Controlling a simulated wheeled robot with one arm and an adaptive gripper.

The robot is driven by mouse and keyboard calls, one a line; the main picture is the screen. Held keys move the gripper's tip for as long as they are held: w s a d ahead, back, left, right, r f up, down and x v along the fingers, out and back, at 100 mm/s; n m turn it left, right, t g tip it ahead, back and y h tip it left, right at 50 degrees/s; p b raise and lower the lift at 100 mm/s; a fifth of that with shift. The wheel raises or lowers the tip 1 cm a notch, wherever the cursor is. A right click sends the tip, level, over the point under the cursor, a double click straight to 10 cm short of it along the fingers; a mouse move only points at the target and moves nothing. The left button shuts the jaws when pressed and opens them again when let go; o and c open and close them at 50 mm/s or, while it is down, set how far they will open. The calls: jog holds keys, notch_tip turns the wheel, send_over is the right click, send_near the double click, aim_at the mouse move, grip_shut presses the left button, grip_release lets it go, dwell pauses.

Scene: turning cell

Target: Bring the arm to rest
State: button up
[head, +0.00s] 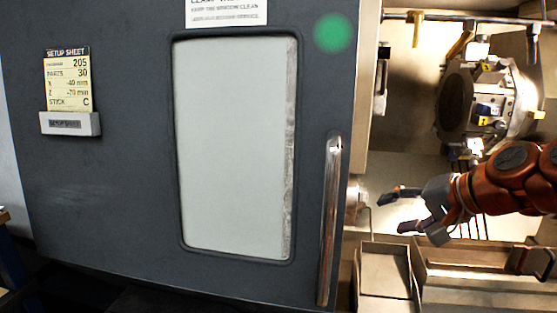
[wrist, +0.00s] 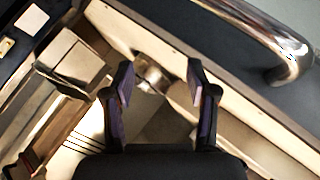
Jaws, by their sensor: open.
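My orange arm (head: 505,180) reaches in from the right edge of the head view, inside the machine's lit opening. My gripper (head: 392,212) points left, with its two dark fingers spread and nothing between them. In the wrist view my gripper (wrist: 160,82) also shows open and empty. A round metal part (wrist: 151,76) lies beyond the fingertips in that view; in the head view a metal cylinder (head: 356,197) shows just left of the fingers, partly hidden by the door edge. I cannot tell whether the fingers touch it.
The dark door (head: 110,190) has a pale window (head: 235,150) and a vertical metal handle (head: 329,220), close left of my gripper. A tool turret (head: 480,105) stands above my arm. Metal trays (head: 385,275) lie below. A setup sheet (head: 67,80) is on the door.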

jog(key=s+a+f+n+g+h, duration=0.2)
jog(key=s+a+f+n+g, duration=0.35)
jog(key=s+a+f, duration=0.75)
jog(key=s+d+f+n+g+h, duration=0.1)
jog(key=s+d+f+g+h, duration=0.1)
jog(key=s+f, duration=0.3)
jog(key=s+d+f+n+g+h, duration=0.1)
jog(key=s+d+f+g, duration=0.1)
jog(key=s, duration=0.6)
notch_tip(320, 180, down, 3)
jog(key=shift+s+d+r+g+h, duration=0.1)
jog(key=shift+s+d+g+h, duration=0.15)
jog(key=shift+s+g+h, duration=0.25)
